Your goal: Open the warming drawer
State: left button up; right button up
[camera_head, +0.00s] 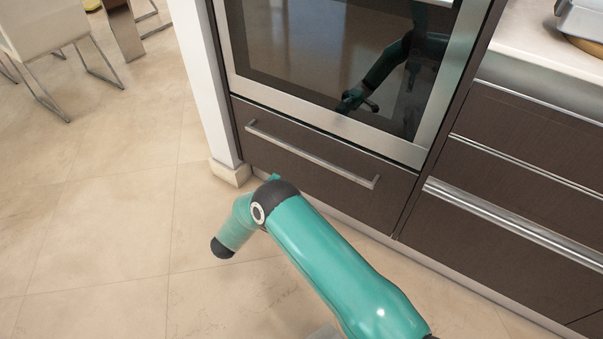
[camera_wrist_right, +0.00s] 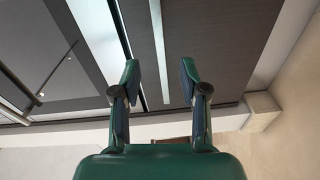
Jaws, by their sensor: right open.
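The warming drawer (camera_head: 325,170) is the dark brown front below the oven in the head view, flush with the cabinet and shut. Its long silver bar handle (camera_head: 310,155) runs across the front. In the head view my teal right arm hides most of that gripper. My left gripper is not in view.
The oven (camera_head: 330,60) with dark reflective glass is above the drawer. Brown drawers (camera_head: 520,160) with metal edges stand to the right, under a pale counter (camera_head: 520,45). A white post (camera_head: 200,80) borders the left. Tiled floor (camera_head: 100,220) is open in front; chairs are far left.

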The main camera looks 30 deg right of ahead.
aim_at(304, 156)
jog(key=shift+g+h, duration=0.4)
jog(key=shift+g, duration=0.1)
jog(key=b+x, duration=0.1)
jog(key=x, duration=0.4)
jog(key=b+x, duration=0.2)
jog(key=x, duration=0.4)
jog(key=b+x, duration=0.2)
jog(key=x, duration=0.3)
jog(key=shift+s+d+f, duration=0.2)
jog(key=shift+d, duration=0.2)
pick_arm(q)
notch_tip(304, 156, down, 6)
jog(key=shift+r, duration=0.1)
pick_arm(e)
grip_shut()
